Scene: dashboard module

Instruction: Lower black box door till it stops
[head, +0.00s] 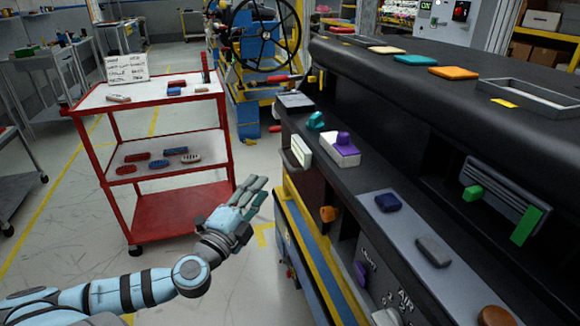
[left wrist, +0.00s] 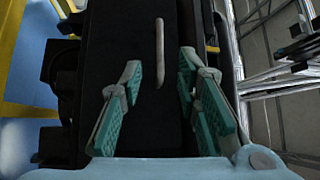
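My left gripper (head: 254,194) is in the gap between the red cart and the black dashboard module (head: 345,75), to the left of the module's near side. In the left wrist view, the same gripper (left wrist: 158,78) is open, its teal-padded fingers apart with nothing held between them. A dark black panel (left wrist: 140,40) lies beyond the fingers, with a thin pale bar (left wrist: 160,50) on it. I cannot tell for sure whether this panel is the black box door, nor its angle. No door stands out clearly in the head view. My right gripper is not in view.
The red cart (head: 157,195) with small parts stands left. The module carries coloured blocks, including a purple one (head: 344,138) and a dark blue one (head: 388,202). A grey tray (head: 530,97) lies on its top. Open floor shows between cart and module.

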